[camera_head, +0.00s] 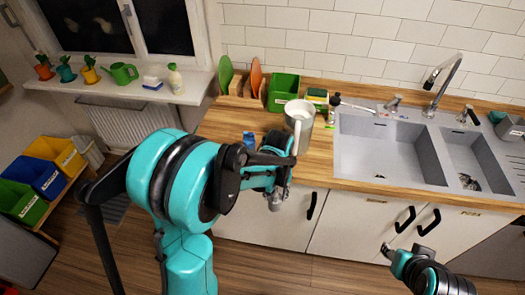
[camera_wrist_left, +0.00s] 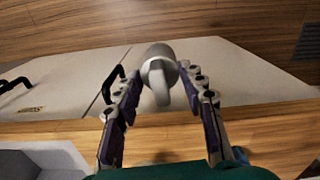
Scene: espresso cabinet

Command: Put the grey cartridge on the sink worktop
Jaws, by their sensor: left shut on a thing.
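My left gripper (camera_head: 272,172) is shut on the grey cartridge (camera_head: 277,200), a small grey metal piece, in front of the sink worktop's edge. In the left wrist view the grey cartridge (camera_wrist_left: 160,74) sits between the purple-padded fingertips of the left gripper (camera_wrist_left: 157,85), with cabinet fronts and floor behind it. The sink worktop (camera_head: 226,124) is wooden and partly hidden by my left arm; it also shows in the left wrist view (camera_wrist_left: 165,137). My right gripper (camera_head: 390,254) is low at the right, in front of the cabinets; its jaw opening is unclear.
Some wood is bare at front left.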

